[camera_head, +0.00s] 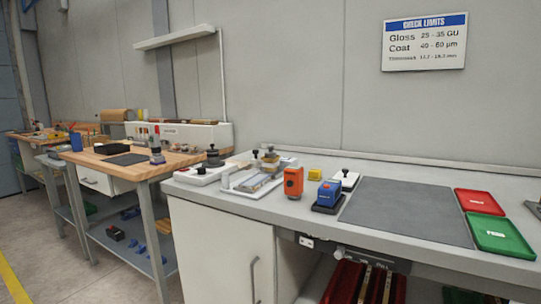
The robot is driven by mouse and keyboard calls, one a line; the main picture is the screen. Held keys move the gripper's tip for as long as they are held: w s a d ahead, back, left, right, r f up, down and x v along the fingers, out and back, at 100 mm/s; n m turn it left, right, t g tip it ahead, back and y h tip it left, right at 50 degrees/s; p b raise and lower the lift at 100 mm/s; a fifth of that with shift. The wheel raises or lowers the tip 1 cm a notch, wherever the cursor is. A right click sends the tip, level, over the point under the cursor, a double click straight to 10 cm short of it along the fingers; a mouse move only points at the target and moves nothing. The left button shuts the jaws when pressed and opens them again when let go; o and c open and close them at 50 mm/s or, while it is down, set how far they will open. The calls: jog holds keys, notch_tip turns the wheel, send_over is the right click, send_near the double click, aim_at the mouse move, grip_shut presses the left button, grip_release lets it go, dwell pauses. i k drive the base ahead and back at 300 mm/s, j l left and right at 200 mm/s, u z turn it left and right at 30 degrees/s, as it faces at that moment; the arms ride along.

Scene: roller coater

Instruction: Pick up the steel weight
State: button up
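My gripper is not in view. The likeliest steel weight is a dark, round, knobbed piece (213,158) standing upright on a white flat base (203,174) at the left end of the grey-white bench (300,203). It is small in the picture, so I cannot be sure of it. Another dark knob (345,173) tops a white block (345,182) behind the blue device, and a metal apparatus (262,172) with dark knobs stands between them. A further dark upright piece (157,152) is on the wooden bench to the left.
An orange device (293,182), a blue device (329,193) and a yellow block (315,174) crowd the bench middle. A grey mat (408,210) lies bare, with red (479,201) and green (500,236) trays to its right. A wooden bench (105,169) stands left; floor shows lower left.

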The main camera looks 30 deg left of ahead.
aim_at(269, 154)
jog(key=i+j, duration=1.45)
jog(key=i, duration=0.15)
jog(key=j+u, duration=0.05)
